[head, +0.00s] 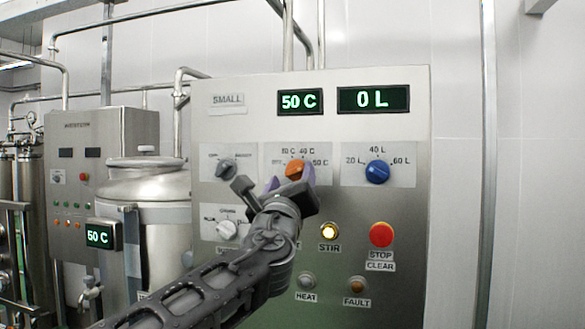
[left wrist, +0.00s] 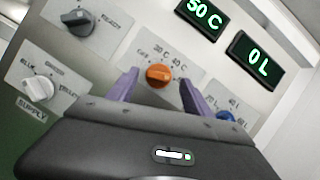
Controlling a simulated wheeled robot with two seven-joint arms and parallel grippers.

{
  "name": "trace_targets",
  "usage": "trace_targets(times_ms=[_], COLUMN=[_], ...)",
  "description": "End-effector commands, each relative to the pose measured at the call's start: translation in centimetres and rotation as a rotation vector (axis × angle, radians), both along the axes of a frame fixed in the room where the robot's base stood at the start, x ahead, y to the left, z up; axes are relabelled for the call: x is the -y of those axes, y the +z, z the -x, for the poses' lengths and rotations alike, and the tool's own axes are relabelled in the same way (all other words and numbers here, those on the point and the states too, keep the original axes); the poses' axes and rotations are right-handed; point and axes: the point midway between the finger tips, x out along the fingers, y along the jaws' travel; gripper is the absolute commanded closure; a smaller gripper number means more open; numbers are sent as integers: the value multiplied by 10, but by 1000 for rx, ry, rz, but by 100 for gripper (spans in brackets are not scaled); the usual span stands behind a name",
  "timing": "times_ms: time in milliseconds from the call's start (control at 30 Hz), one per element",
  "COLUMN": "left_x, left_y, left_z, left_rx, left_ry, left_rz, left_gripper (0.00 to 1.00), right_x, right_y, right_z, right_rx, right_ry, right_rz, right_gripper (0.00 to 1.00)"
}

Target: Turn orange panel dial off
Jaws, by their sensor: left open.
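The orange dial (head: 294,170) sits on the steel control panel, on a white plate marked with temperatures. In the left wrist view the orange dial (left wrist: 158,75) lies between two purple fingertips, below an OFF mark and the 30 C and 40 C marks. I cannot tell exactly which mark it points to. My left gripper (head: 291,181) is open at the dial, one finger on either side, with small gaps showing in the wrist view (left wrist: 158,84). Its fingers hide part of the plate in the head view. My right gripper is not in view.
A blue dial (head: 377,172) is right of the orange one. A grey dial (head: 227,168) and a white dial (head: 226,229) are to the left. A lit STIR button (head: 329,231) and a red stop button (head: 381,234) sit below. Displays read 50 C (head: 299,102) and 0 L (head: 373,99).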

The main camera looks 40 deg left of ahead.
Motion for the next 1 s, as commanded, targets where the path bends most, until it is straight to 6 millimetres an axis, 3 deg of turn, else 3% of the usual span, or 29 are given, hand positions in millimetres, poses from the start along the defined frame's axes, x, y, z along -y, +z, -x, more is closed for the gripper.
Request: trace_targets(times_ms=[200, 500, 1000], left_x=[-10, -12, -12], left_y=[9, 9, 9], left_z=[-20, -21, -21], left_rx=[0, 1, 0], left_ry=[-1, -1, 0], left_rz=[1, 2, 1], left_gripper=[41, 41, 82], right_x=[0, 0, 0], right_y=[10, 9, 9], right_z=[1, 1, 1], right_rx=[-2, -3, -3], right_ry=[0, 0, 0], right_rz=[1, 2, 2], right_gripper=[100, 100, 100])
